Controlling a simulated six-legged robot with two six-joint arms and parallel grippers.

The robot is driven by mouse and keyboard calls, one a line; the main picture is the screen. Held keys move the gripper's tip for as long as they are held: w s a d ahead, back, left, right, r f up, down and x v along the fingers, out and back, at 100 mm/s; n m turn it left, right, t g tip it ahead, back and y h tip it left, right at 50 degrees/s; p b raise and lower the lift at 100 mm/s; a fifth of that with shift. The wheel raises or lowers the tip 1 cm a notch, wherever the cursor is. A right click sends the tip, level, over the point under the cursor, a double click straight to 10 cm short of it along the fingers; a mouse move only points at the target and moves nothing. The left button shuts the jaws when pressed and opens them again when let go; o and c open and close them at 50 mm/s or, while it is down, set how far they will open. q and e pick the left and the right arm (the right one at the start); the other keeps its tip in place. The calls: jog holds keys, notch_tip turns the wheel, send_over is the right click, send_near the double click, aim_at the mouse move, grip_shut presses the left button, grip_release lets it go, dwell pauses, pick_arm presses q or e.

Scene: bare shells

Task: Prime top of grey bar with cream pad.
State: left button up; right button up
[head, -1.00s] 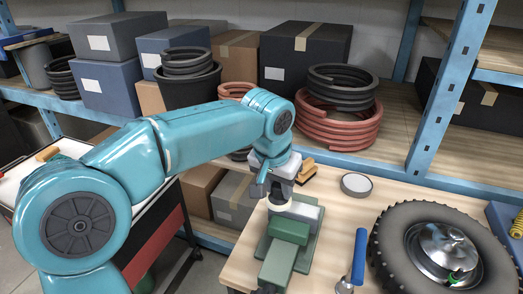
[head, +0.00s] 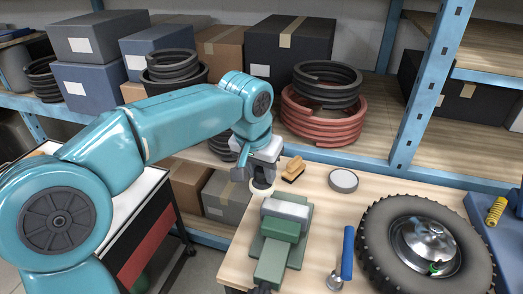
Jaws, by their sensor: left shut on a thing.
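The grey bar (head: 288,209) lies across the top of a green vise (head: 282,231) near the table's left edge, and its upper face shows. My left gripper (head: 261,181) is shut on the cream pad (head: 262,190), which points down. The pad is just behind and above the bar's left end in the head view. There seems to be a gap between pad and bar, but I cannot tell its exact size. My right gripper is not in view.
On the wooden table (head: 322,215) are a wooden-backed brush (head: 293,168), a round tin (head: 343,180), a blue-handled tool (head: 347,253) and a large tyre (head: 425,243). Shelves with boxes and coils stand behind. A tool cart (head: 150,215) is at left.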

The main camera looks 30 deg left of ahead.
pick_arm(q)
notch_tip(320, 180, up, 2)
jog(key=shift+d+r+p, duration=0.15)
jog(key=shift+p, duration=0.55)
jog(key=shift+r+p, duration=0.45)
jog(key=shift+s, duration=0.1)
